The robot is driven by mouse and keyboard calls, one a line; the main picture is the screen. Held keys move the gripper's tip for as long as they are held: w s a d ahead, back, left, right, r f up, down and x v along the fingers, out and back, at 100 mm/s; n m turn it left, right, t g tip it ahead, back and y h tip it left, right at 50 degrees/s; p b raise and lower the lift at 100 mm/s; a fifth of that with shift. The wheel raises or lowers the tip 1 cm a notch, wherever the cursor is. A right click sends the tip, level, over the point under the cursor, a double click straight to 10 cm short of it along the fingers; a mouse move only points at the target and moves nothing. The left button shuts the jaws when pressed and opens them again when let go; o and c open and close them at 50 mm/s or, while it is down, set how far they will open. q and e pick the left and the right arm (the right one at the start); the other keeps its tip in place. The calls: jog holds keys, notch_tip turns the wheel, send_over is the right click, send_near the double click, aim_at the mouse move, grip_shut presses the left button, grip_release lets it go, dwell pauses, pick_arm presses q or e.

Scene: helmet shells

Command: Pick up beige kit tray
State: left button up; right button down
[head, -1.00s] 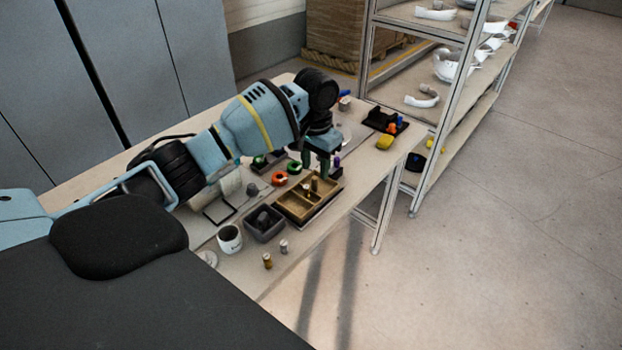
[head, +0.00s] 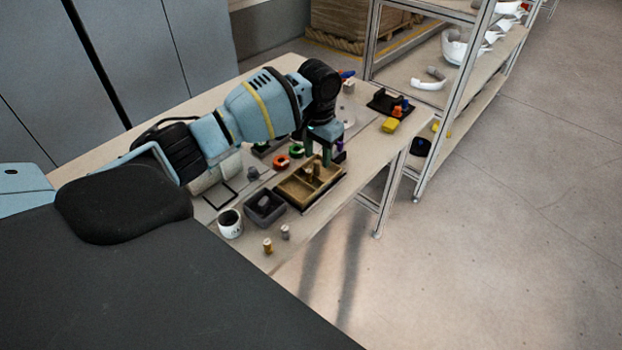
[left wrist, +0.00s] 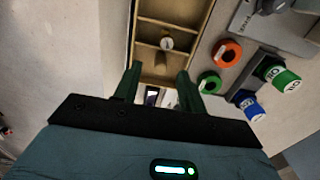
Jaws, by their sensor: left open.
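The beige kit tray (head: 293,193) lies on the workbench in the head view, split into compartments, with small items standing in it. It also shows in the left wrist view (left wrist: 178,10), with a small round-topped part (left wrist: 167,43) inside. My left gripper (head: 319,160) is open and points down at the tray's far end. In the left wrist view its two green fingers (left wrist: 154,84) stand apart over the tray's near end, with nothing held between them. Whether they touch the tray I cannot tell. My right gripper is out of view.
A dark grey bin (head: 265,207) and a white cup (head: 230,224) stand beside the tray. Red (left wrist: 227,53) and green (left wrist: 209,82) rings lie close to the fingers. A yellow item (head: 390,125) sits further back. A shelf rack (head: 440,90) stands behind the bench.

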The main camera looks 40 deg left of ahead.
aim_at(317, 161)
pick_arm(q)
notch_tip(317, 161, down, 4)
jog(key=shift+c, duration=0.4)
grip_shut()
